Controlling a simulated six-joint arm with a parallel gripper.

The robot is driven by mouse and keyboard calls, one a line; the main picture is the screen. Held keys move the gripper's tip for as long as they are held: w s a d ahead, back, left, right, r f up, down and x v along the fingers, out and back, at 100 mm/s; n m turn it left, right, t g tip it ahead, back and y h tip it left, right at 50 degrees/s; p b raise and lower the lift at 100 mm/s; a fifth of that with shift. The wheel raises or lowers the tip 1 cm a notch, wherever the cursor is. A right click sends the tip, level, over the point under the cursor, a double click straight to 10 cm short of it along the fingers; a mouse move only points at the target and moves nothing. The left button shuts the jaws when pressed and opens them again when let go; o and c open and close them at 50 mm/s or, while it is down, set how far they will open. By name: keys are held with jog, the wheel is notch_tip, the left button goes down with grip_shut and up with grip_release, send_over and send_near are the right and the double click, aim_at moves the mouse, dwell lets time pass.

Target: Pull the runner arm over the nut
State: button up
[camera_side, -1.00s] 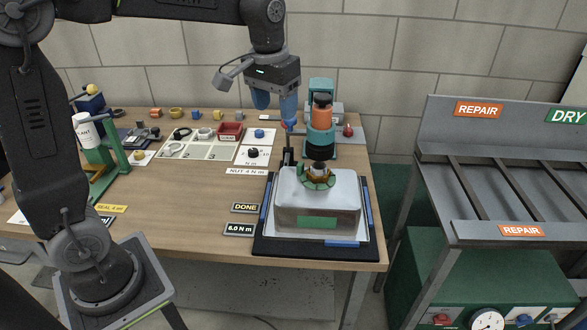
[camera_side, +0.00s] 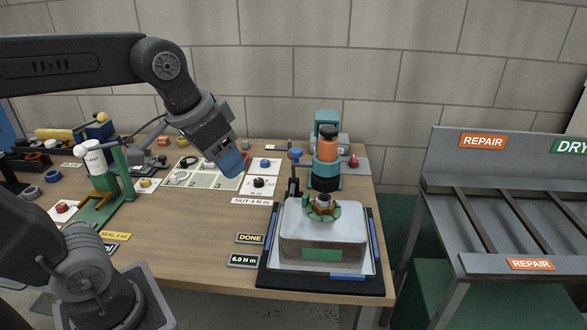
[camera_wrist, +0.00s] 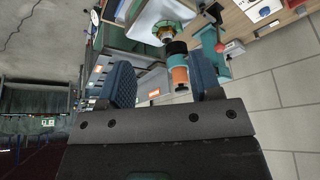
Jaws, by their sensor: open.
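The runner (camera_side: 327,151) is an orange and teal upright tool with a black lower end, on a teal stand at the bench's back right. The brass nut (camera_side: 323,201) sits in a green ring on the upturned steel sink (camera_side: 322,234). The black end appears just behind and above the nut; I cannot tell whether they line up. A blue-knobbed lever (camera_side: 295,153) stands left of the runner. My gripper (camera_side: 231,163) is open and empty, left of the runner and apart from it. In the wrist view the runner (camera_wrist: 180,76) shows beyond my open fingers (camera_wrist: 163,82).
The sink rests on a black-edged tray (camera_side: 318,283). DONE (camera_side: 249,238) and 6.0 N m (camera_side: 243,261) plates lie left of it. A green stand (camera_side: 126,172) is at the left. A grey REPAIR rack (camera_side: 489,200) stands right. The bench middle is clear.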

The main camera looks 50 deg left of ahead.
jog(key=w+a+r+g, duration=0.1)
jog(key=w+a+r, duration=0.15)
jog(key=w, duration=0.45)
jog(key=w+a+r+g, duration=0.1)
jog(key=w+r+g, duration=0.15)
jog(key=w, duration=0.35)
jog(key=g, duration=0.1)
send_over(295, 150)
jog(key=f, duration=0.1)
notch_tip(295, 150, down, 13)
jog(key=shift+w, duration=0.1)
jog(key=shift+c, duration=0.2)
grip_shut()
